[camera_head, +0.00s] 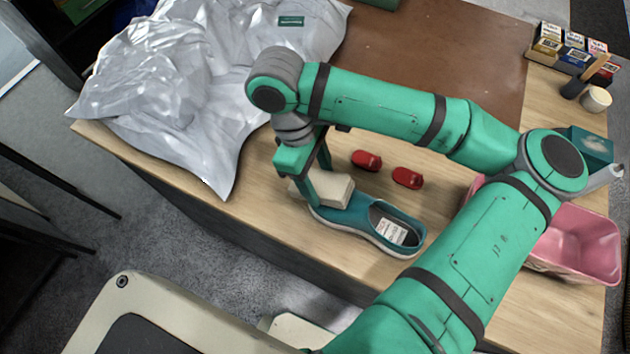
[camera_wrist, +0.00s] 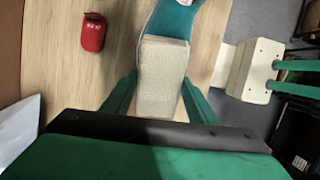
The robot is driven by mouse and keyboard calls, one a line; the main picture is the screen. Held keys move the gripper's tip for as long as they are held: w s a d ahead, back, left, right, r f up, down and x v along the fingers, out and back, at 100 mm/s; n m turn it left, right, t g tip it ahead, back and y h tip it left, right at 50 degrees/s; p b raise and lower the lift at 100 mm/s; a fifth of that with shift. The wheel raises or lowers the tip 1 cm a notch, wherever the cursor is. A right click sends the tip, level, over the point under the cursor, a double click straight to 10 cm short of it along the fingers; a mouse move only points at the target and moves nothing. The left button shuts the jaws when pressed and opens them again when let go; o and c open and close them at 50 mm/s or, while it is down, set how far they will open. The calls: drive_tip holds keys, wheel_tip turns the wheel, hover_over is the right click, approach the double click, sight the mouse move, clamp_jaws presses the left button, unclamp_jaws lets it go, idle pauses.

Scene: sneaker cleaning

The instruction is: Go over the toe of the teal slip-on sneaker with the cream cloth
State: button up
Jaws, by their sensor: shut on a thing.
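The teal slip-on sneaker (camera_head: 350,224) lies on the wooden table near its front edge, its opening to the right and its toe to the left. The cream cloth (camera_head: 328,189) is a folded block at the toe end of the sneaker. My gripper (camera_head: 313,190) is shut on the cloth and points down over the toe. In the wrist view the cloth (camera_wrist: 162,75) sits between the two fingers (camera_wrist: 155,95) and covers the toe of the sneaker (camera_wrist: 172,20). Whether the cloth presses on the toe is hard to tell.
A silvery plastic bag (camera_head: 190,80) covers the table's left. A pink basket (camera_head: 585,240) stands at the right. Small boxes (camera_head: 570,45) stand at the back right. The wood around the red shoes is clear.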

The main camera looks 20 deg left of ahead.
drive_tip(key=shift+w+d, duration=0.15)
drive_tip(key=shift+w, duration=0.9)
drive_tip(key=shift+w+d, duration=0.1)
drive_tip(key=shift+w, duration=0.9)
drive_tip(key=shift+s, duration=0.1)
drive_tip(key=shift+s+a, duration=0.15)
drive_tip(key=shift+s, duration=1.2)
drive_tip(key=shift+s+a, duration=0.2)
drive_tip(key=shift+s, duration=1.15)
drive_tip(key=shift+s+a, duration=0.15)
drive_tip(key=shift+s, duration=1.2)
drive_tip(key=shift+f, duration=0.1)
drive_tip(key=shift+f, duration=0.1)
drive_tip(key=shift+w, duration=0.15)
drive_tip(key=shift+w+d, duration=0.15)
drive_tip(key=shift+w, duration=1.2)
drive_tip(key=shift+w+d, duration=0.2)
drive_tip(key=shift+w, duration=1.1)
drive_tip(key=shift+w+d, duration=0.15)
drive_tip(key=shift+w, duration=1.2)
drive_tip(key=shift+r, duration=0.2)
drive_tip(key=v, duration=0.6)
